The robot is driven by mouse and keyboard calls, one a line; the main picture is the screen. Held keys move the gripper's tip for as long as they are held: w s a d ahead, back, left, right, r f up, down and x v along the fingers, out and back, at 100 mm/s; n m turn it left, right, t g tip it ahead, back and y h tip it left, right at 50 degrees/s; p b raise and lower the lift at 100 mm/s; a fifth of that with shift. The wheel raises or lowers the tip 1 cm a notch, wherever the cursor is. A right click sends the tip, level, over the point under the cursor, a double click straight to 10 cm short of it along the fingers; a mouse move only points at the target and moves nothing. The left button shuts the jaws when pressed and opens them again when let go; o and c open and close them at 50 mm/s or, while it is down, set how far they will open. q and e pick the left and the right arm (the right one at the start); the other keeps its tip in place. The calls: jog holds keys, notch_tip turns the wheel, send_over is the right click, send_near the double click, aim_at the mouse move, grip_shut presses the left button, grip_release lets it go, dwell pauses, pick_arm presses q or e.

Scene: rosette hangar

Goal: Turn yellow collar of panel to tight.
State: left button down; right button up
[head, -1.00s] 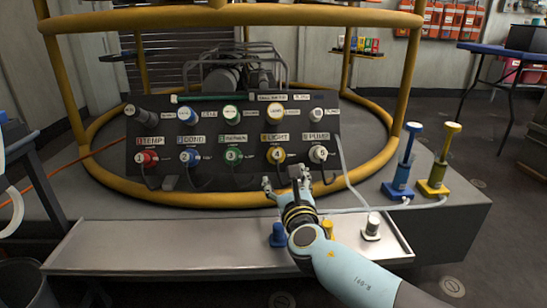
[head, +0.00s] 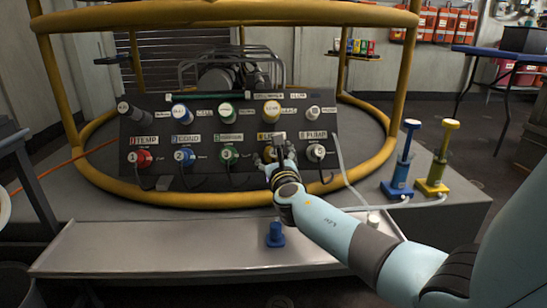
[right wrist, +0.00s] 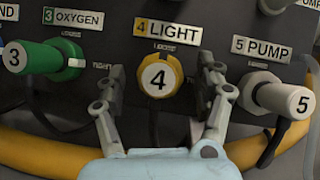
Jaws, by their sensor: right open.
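The yellow collar (right wrist: 176,74) sits around the connector numbered 4 under the LIGHT label on the dark panel (right wrist: 105,30). In the head view the collar (head: 266,158) is partly hidden by my right gripper (head: 277,150). My right gripper (right wrist: 163,70) is open. In the right wrist view its fingers stand on either side of the collar, with a visible gap at each side. A TIGHT mark shows left of the collar. My left gripper is not in view.
Beside the collar are the green connector 3 (right wrist: 35,56) and white connector 5 (right wrist: 288,100), the latter close to my right finger. A yellow ring rail (head: 190,198) runs below the panel. A metal tray (head: 150,245) holds a blue plug (head: 275,235).

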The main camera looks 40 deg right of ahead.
jog(key=c, duration=1.2)
jog(key=shift+o, duration=0.2)
